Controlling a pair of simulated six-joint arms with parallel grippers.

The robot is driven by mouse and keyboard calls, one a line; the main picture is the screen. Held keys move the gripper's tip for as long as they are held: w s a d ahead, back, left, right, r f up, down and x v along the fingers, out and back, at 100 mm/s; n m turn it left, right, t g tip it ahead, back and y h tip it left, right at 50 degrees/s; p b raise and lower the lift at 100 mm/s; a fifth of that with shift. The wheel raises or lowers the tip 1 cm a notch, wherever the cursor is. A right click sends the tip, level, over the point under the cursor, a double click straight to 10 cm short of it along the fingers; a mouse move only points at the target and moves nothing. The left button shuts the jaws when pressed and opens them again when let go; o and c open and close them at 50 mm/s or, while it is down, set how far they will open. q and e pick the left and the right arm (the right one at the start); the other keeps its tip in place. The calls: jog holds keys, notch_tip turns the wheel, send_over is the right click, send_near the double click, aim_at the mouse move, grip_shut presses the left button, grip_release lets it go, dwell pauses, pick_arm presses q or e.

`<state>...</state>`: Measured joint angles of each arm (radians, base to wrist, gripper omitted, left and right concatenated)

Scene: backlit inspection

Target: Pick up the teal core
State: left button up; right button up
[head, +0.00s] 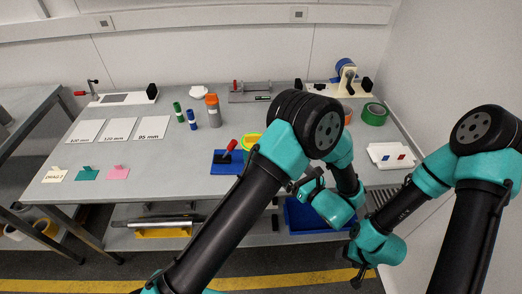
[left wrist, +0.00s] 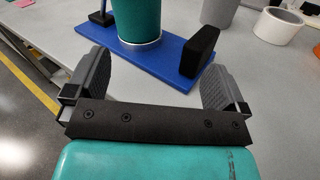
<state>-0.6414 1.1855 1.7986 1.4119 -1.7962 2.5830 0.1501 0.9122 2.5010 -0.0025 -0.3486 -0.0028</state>
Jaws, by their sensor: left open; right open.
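The teal core (left wrist: 140,22) shows at the top of the left wrist view as an upright teal cylinder with a pale lower rim. It stands on a blue plate (left wrist: 165,60) with a black block (left wrist: 199,51) at its right end; its top is cut off. In the head view I see part of a blue plate (head: 222,167) but cannot make out the core. My left gripper (left wrist: 156,78) is open and empty, its fingers short of the plate. In the head view my left arm hides much of that area. My right gripper (head: 361,274) is low at the front right, open and apart from the core.
A grey cylinder (left wrist: 219,12) and a white roll (left wrist: 277,22) stand beyond the plate. In the head view, white cards (head: 119,128), an orange-topped cylinder (head: 213,110) and a white tray (head: 390,155) are on the bench. The bench is clear around the coloured tags.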

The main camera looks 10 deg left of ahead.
pick_arm(q)
jog(key=shift+s+a+r+n+g+y, duration=0.15)
jog(key=shift+s+n+g+y, duration=0.15)
jog(key=shift+n, duration=0.3)
jog(key=shift+s+d+r+n+g+y, duration=0.15)
jog(key=shift+n+g+y, duration=0.15)
jog(key=shift+n+g, duration=0.25)
jog(key=shift+s+a+r+n+g+y, duration=0.1)
jog(key=shift+s+n+g+y, duration=0.2)
jog(key=shift+n, duration=0.35)
jog(key=shift+w+a, duration=0.1)
jog(key=x, duration=1.1)
jog(key=shift+w+a, duration=0.1)
jog(key=shift+a, duration=0.05)
jog(key=x, duration=0.5)
jog(key=shift+w+a+r, duration=0.1)
jog(key=shift+w+a, duration=0.15)
jog(key=shift+a, duration=0.1)
jog(key=shift+c, duration=0.4)
jog(key=c, duration=0.6)
